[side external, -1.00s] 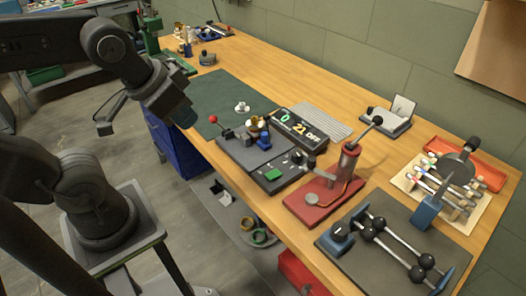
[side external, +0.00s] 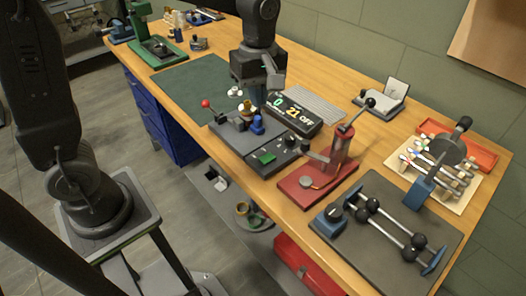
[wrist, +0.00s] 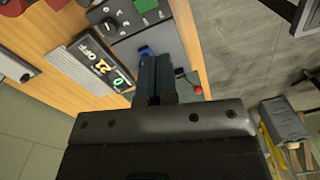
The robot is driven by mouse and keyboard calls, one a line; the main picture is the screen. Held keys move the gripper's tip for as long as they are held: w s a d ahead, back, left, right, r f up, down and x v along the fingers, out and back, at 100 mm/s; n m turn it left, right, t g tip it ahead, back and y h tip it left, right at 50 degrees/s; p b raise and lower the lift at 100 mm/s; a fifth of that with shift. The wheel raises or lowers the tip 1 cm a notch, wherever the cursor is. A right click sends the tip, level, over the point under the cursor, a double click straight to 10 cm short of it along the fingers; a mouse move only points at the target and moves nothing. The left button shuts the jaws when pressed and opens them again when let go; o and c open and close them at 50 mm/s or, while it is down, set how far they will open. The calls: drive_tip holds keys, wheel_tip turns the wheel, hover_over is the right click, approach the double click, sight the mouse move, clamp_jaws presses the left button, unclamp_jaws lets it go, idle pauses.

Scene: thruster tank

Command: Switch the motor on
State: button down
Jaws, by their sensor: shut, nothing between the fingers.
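A dark control box (side external: 275,157) with a green block (side external: 264,158) and a black knob (side external: 289,141) stands near the bench's front edge. In the wrist view the green block (wrist: 145,5) and knob (wrist: 110,27) are at the top. Behind it, a black display (side external: 291,113) reads 0, 21 and OFF; it also shows in the wrist view (wrist: 95,62). A grey base (side external: 240,139) carries brass and blue parts and a red-balled lever (side external: 205,103). My gripper (side external: 258,100) is shut and empty above these parts. Its fingers (wrist: 153,75) hide part of the base.
A red stand with a lever (side external: 335,150) rises right of the control box. A dark tray with ball-ended rods (side external: 400,245) lies farther right. A green mat (side external: 190,88) left of the base is mostly clear. A grey ribbed pad (side external: 318,103) lies behind the display.

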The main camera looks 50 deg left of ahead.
sight(262, 160)
drive_tip(key=w+f+n, duration=0.1)
drive_tip(key=w+d+f+n+g, duration=0.1)
drive_tip(key=shift+w+f+n, duration=0.15)
drive_tip(key=shift+f+n, duration=0.1)
drive_tip(key=shift+n, duration=0.05)
drive_tip(key=f, duration=0.4)
drive_tip(key=s+f, duration=0.1)
drive_tip(key=f, duration=0.9)
drive_tip(key=shift+s, duration=0.35)
drive_tip(key=shift+s+a+f, duration=0.1)
drive_tip(key=shift+f, duration=0.15)
